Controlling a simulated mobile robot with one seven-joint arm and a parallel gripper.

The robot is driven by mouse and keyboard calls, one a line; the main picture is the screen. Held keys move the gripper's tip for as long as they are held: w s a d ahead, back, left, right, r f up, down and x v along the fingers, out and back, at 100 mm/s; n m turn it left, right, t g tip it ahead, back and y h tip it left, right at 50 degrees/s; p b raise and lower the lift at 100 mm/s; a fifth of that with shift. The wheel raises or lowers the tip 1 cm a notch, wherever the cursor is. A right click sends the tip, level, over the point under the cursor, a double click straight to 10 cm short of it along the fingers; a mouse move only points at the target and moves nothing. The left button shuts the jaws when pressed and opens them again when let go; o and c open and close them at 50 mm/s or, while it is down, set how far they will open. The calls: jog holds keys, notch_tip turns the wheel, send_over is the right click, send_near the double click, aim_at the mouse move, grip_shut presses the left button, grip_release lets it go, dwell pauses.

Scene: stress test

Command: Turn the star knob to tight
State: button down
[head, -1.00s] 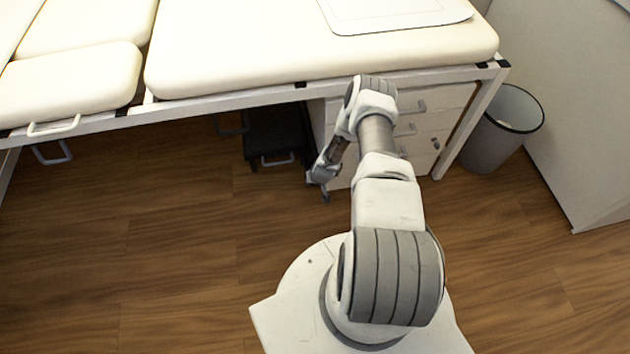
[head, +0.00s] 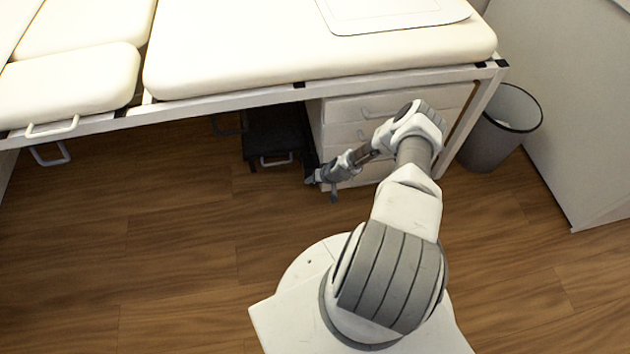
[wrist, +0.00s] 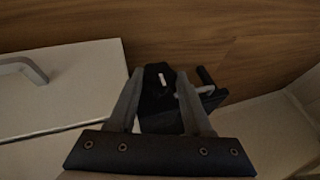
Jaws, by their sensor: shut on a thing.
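My gripper (head: 318,182) is low in front of the left side of the white drawer unit, under the bed's edge. In the wrist view my gripper (wrist: 160,74) has its two grey fingers on either side of a dark knob (wrist: 158,92) and is shut on it. The knob has a short pale mark near its middle. Its full outline and any tight marking cannot be made out. A dark block with a small lever (wrist: 205,78) shows just right of the fingers. In the head view the knob cannot be told apart from my gripper.
The padded cream bed (head: 320,50) with its white frame spans above. The drawer unit (head: 340,112) stands right behind my gripper, and a dark step with a handle (head: 277,160) is to the left. A grey bin (head: 490,140) stands at right. The wooden floor at left is clear.

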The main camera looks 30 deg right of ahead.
jog(key=shift+s+a, duration=0.1)
jog(key=shift+c, duration=1.6)
grip_release()
jog(key=shift+r, duration=0.1)
jog(key=p+v, duration=0.7)
jog(key=v, duration=1)
jog(key=shift+r, duration=0.1)
